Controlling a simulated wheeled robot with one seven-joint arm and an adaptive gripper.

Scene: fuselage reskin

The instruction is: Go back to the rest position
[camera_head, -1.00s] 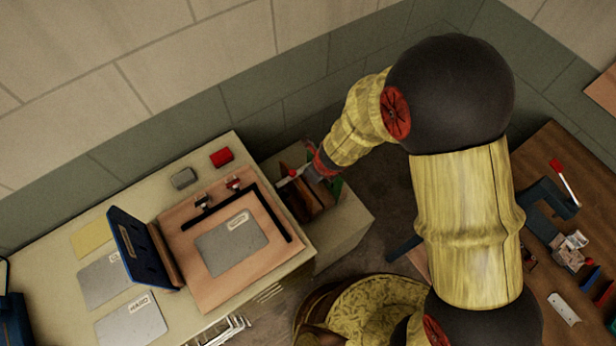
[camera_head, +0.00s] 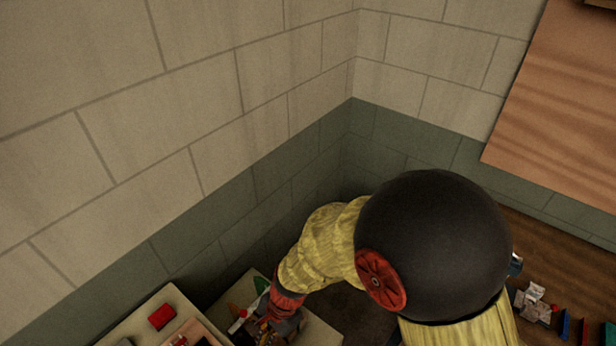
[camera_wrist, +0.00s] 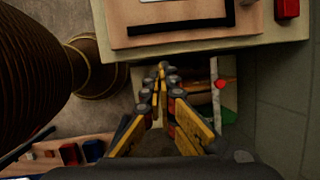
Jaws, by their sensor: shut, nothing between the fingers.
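My gripper shows in the wrist view (camera_wrist: 162,72) with its two yellow-and-grey fingers drawn together at the tips, shut and empty. In the head view my gripper (camera_head: 284,326) is at the lower edge, partly hidden by its own wrist, over a small low cabinet (camera_head: 318,330) beside the cream workbench. My arm bends across the lower middle of the head view. In the wrist view the fingers point toward the front edge of the cream bench (camera_wrist: 190,47), with the small cabinet's items below and to the right of them.
A red block (camera_head: 162,316) lies on the cream bench; it also shows in the wrist view (camera_wrist: 287,9). A green item (camera_head: 261,285) lies by the gripper. A brown wooden bench (camera_head: 540,262) with small parts stands at right. Block walls meet in a corner behind the arm.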

